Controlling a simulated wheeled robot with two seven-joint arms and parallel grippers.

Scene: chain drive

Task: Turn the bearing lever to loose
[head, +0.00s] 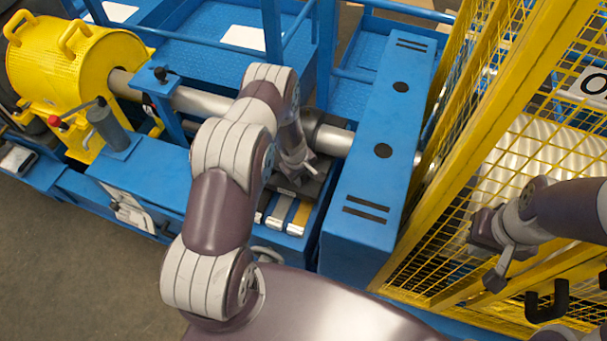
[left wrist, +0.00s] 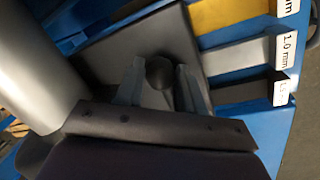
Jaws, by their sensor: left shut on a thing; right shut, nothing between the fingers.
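My left gripper (head: 303,165) reaches down beside the silver shaft at the dark bearing housing (head: 325,137), left of the blue box. In the left wrist view its two grey fingers (left wrist: 160,85) are shut on a dark round knob (left wrist: 159,71), which appears to be the bearing lever's end. The knob is over a dark flat plate (left wrist: 120,52). The lever's arm and any loose or tight marking are hidden, so I cannot tell its setting. My right gripper (head: 486,250) is shut and empty in front of the yellow cage.
Gold, silver and dark strips with mm labels (left wrist: 287,50) lie beside the plate. The long blue box (head: 375,165) stands to the right, then the yellow mesh cage (head: 500,150). A yellow drum (head: 75,70) and a red-knobbed lever (head: 65,125) are at left.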

